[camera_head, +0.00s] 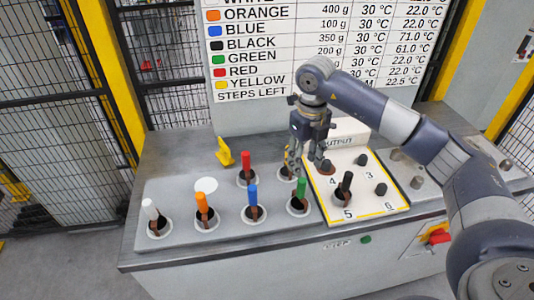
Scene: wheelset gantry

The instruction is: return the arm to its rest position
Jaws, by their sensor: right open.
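My right arm (395,125) reaches in from the right over the grey bench. My right gripper (296,168) points down, open, above the back of the bench near the left edge of the white output panel (375,211). It partly hides a yellow-handled piece (286,173) behind it; I cannot tell if they touch. No held object shows between the fingers. A black-handled piece (347,182) stands in the output panel near the number 5. My left gripper is not in view.
White (149,209), orange (202,203), blue (253,196), green (302,188) and red (246,160) handled pieces stand in round holes on the bench (170,262). A yellow bracket (225,152) stands behind them. A board (290,50) and mesh fences (58,75) rise behind.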

